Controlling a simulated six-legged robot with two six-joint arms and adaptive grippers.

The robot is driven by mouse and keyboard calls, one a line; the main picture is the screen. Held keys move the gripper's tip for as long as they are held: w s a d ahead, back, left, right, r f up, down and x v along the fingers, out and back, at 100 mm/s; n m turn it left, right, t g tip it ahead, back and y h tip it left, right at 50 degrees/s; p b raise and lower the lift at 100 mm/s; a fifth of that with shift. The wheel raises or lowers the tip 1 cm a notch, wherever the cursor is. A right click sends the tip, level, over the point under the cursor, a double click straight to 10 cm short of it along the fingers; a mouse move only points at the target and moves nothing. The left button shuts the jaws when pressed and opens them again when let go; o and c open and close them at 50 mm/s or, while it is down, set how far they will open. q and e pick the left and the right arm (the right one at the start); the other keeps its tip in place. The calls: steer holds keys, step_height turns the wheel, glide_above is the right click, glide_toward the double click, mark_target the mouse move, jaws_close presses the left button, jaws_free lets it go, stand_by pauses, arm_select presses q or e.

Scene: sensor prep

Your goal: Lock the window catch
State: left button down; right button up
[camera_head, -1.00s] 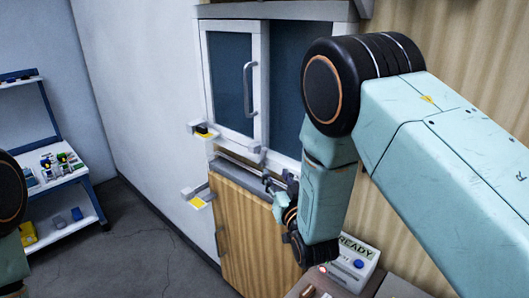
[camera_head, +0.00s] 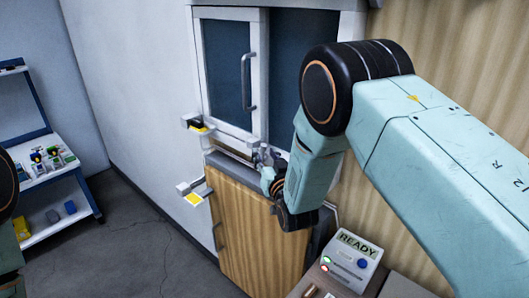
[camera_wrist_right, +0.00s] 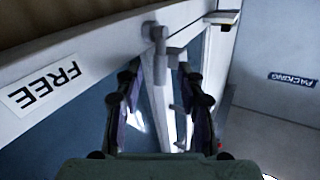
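The window (camera_head: 226,72) has a white frame, dark panes and a grey bar handle (camera_head: 248,82). In the right wrist view, a grey catch lever (camera_wrist_right: 158,48) sits on the white frame, beside a label reading FREE (camera_wrist_right: 45,87). My right gripper (camera_head: 264,156) is at the window's lower frame, partly hidden by its own wrist. In the right wrist view its two fingers (camera_wrist_right: 160,82) are apart, with the lever's end between or just beyond their tips. I cannot tell whether they touch it. Only part of my left arm shows at the left edge; its gripper is out of view.
A wooden cabinet (camera_head: 245,230) stands below. A box marked READY (camera_head: 352,262) is at the lower right. A blue shelf rack (camera_head: 48,165) stands left; open floor lies between.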

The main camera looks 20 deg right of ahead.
steer(key=shift+w+d+f, duration=0.1)
steer(key=shift+w+f, duration=0.05)
steer(key=shift+w, duration=0.45)
steer(key=shift+s+r, duration=0.65)
steer(key=shift+s, duration=0.05)
steer(key=shift+w+f, duration=0.6)
steer(key=shift+w, duration=0.25)
steer(key=c, duration=0.5)
steer(key=shift+s+r, duration=0.2)
steer(key=shift+s, duration=0.05)
steer(key=shift+c, duration=1.4)
steer(key=shift+s+r, duration=0.1)
steer(key=shift+s, duration=0.05)
jaws_close()
arm_select(q)
steer(key=shift+s+d+r, duration=0.1)
steer(key=shift+s+r, duration=0.05)
steer(key=shift+s, duration=0.15)
